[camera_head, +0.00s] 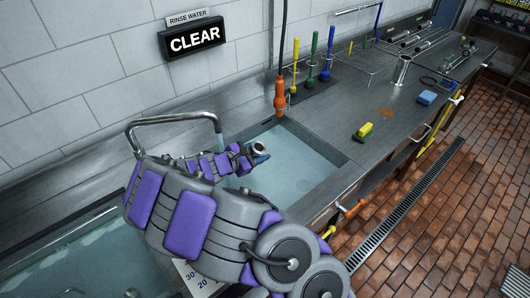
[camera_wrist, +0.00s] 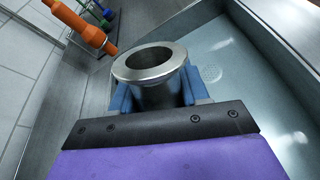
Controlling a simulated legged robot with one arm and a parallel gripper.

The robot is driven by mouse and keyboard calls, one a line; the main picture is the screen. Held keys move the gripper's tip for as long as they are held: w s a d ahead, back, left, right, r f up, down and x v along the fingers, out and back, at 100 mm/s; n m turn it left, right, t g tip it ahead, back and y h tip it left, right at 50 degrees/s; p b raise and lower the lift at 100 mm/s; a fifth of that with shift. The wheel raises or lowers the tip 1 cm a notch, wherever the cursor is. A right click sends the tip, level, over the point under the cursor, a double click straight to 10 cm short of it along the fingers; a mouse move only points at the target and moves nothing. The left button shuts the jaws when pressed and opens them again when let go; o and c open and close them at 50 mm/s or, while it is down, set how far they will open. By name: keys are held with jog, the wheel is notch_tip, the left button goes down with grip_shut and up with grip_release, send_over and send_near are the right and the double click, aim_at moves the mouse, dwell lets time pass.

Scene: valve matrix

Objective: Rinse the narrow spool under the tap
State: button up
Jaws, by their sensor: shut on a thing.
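A metal spool (camera_wrist: 152,90) with a round flanged rim and open bore is upright between the blue jaws of my gripper (camera_wrist: 158,98) in the wrist view. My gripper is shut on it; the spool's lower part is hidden. In the head view, the spool (camera_head: 259,148) and my gripper (camera_head: 257,155) are over the right sink basin (camera_head: 318,146). The grey tap (camera_head: 170,119) arches from the left, its spout end just left of my gripper and apart from the spool.
A wall sign (camera_head: 194,38) reads "RINSE WATER CLEAR". An orange fitting (camera_head: 280,95) on a hanging hose is behind the basin. Brushes (camera_head: 328,54) stand at the back. Another liquid-filled basin (camera_head: 60,265) is at lower left.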

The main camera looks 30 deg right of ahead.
jog(key=a, duration=0.1)
jog(key=w+a, duration=0.1)
jog(key=a, duration=0.1)
jog(key=w+a, duration=0.1)
jog(key=a, duration=0.1)
jog(key=shift+w+f, duration=0.1)
jog(key=shift+f, duration=0.05)
jog(key=shift+w+a, duration=0.25)
jog(key=shift+w+d+f+p, duration=0.2)
jog(key=shift+w+f+p, duration=0.15)
jog(key=shift+w+p, duration=0.25)
jog(key=shift+w+a, duration=0.15)
jog(key=shift+w, duration=0.15)
jog(key=shift+w+a+f, duration=0.1)
jog(key=shift+a, duration=0.15)
jog(key=shift+w, duration=0.15)
jog(key=shift+w+a, duration=0.15)
jog(key=shift+w, duration=0.15)
